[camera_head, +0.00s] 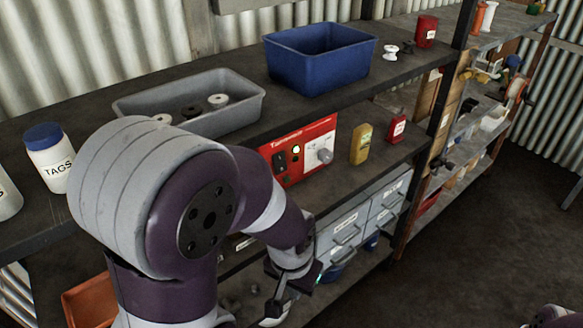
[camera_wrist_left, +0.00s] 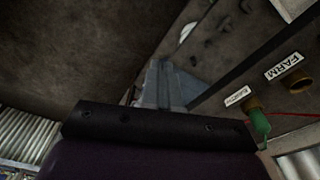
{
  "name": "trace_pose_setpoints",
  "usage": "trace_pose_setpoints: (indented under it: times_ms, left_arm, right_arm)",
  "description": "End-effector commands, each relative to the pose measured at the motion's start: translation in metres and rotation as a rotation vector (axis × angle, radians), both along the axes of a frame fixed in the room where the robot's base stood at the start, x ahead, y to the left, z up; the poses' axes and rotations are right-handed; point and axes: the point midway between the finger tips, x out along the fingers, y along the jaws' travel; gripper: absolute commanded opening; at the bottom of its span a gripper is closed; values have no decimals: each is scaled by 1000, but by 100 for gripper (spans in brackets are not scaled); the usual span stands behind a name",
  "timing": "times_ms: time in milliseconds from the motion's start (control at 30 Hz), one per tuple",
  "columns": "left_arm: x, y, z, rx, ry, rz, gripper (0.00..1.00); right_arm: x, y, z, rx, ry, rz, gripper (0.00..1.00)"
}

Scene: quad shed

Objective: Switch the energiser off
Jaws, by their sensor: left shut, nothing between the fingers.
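The energiser (camera_head: 302,152) is a red box with a pale front on the middle shelf. That view also shows brass terminals (camera_wrist_left: 291,83) labelled FARM and EARTH. My right gripper is not in view.
A yellow bottle (camera_head: 361,144) and a small red container (camera_head: 396,129) stand right of the energiser. A grey tray (camera_head: 240,115) and a blue bin (camera_head: 318,62) sit on the shelf above. Grey drawers (camera_head: 345,228) are below. Open floor (camera_head: 470,250) lies to the right.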

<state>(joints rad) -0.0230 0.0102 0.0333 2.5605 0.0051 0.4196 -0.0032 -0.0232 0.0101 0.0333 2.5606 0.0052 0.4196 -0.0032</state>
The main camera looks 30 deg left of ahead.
Motion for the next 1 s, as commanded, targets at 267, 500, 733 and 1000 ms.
trace_pose_setpoints:
  times_ms: [267,500,733,1000]
  left_arm:
    - [103,-30,22,-32,-269,-114,0]
    - [273,4,48,729,-636,-209,0]
    - [231,39,41,1317,-237,-224,0]
    - [224,41,38,1360,-180,-226,0]
  right_arm:
    - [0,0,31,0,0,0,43]
    - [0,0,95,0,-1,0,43]
    - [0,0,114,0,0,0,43]
    - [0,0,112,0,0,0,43]
